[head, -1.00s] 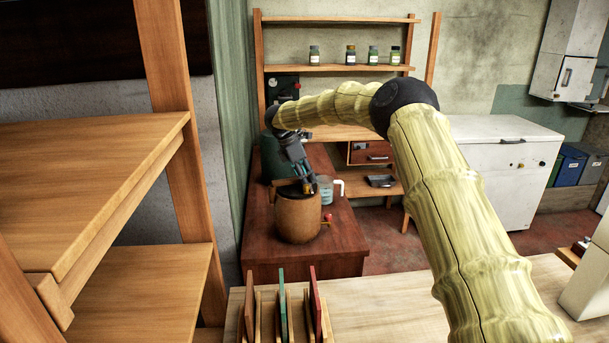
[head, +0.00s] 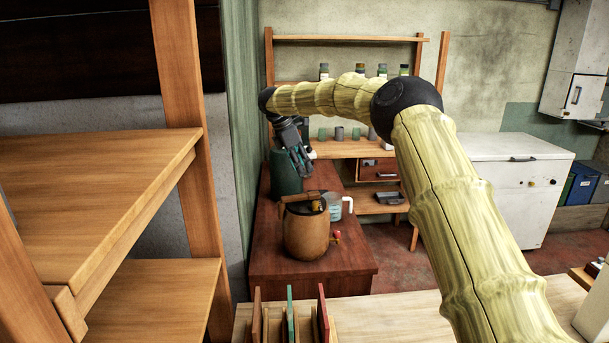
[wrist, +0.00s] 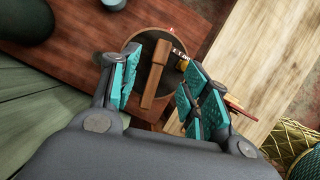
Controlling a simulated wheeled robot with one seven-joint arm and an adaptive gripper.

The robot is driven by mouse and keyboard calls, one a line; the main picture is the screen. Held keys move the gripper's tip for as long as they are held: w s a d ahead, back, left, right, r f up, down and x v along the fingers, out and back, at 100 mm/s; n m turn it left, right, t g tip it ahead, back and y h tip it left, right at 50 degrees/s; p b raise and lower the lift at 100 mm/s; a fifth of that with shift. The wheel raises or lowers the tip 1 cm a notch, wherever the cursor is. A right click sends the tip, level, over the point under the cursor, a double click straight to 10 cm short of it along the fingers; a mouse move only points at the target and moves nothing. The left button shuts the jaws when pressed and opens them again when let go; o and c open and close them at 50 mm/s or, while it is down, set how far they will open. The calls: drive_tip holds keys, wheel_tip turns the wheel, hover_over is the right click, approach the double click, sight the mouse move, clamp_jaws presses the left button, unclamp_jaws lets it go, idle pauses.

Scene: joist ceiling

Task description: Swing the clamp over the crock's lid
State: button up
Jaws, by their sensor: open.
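The brown crock (head: 306,235) stands on the dark red-brown bench, with a small red tap at its right side. Its dark round lid (wrist: 140,63) shows in the wrist view. The clamp, a wooden bar (head: 298,198), lies across the top of the crock; in the wrist view the bar (wrist: 155,75) spans much of the lid. A small yellowish piece with a metal rod sits beside its far end. My gripper (head: 306,172) is open and empty above the crock, apart from it. In the wrist view its fingers (wrist: 160,82) appear on either side of the bar.
A dark green canister (head: 285,175) stands behind the crock. A clear jug (head: 335,207) with a white handle stands close at its right. The green wall is near on the left. A rack of upright boards (head: 290,318) stands on the nearer pale table.

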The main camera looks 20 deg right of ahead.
drive_tip(key=shift+a+r, duration=0.25)
drive_tip(key=shift+r, duration=0.2)
